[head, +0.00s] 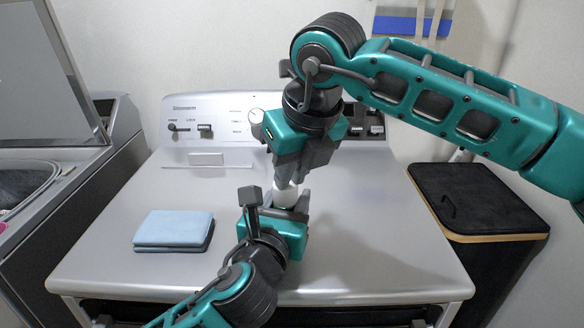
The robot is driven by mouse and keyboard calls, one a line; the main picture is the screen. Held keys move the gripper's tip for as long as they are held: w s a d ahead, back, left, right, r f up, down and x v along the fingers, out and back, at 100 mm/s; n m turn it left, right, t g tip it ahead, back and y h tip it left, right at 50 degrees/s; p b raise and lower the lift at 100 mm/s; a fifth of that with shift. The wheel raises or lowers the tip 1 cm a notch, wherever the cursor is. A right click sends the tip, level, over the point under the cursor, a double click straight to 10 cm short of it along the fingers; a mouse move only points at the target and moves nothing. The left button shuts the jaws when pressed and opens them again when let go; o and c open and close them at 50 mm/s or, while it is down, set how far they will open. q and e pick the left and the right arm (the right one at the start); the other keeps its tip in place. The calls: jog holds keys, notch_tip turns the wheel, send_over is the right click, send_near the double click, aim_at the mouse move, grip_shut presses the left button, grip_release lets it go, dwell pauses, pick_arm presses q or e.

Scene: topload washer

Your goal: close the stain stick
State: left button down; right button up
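The stain stick (286,194) is a small white piece standing roughly upright above the middle of the washer top. My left gripper (291,208) comes from below, with its fingers close around the lower part of the stick. My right gripper (292,174) points down directly above it, its dark fingertips at the top of the stick. No separate cap is visible. The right fingers hide the stick's upper end, so I cannot tell whether they grip a cap or whether cap and stick touch.
A folded blue cloth (173,229) lies on the left of the silver washer top (370,250). The control panel (215,108) stands behind. A black hamper (476,198) with a wooden rim is at the right. An open-lidded machine (110,165) is at the left. The washer's front right is clear.

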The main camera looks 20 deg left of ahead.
jog(key=v, duration=0.3)
jog(key=shift+s+d+r, duration=0.1)
jog(key=shift+s+r, duration=0.05)
jog(key=shift+r, duration=0.2)
pick_arm(q)
jog(key=shift+c, duration=2.4)
grip_release()
jog(key=s, duration=1.3)
jog(key=shift+d, duration=0.15)
pick_arm(e)
jog(key=shift+r, duration=0.15)
pick_arm(q)
jog(key=shift+f, duration=0.1)
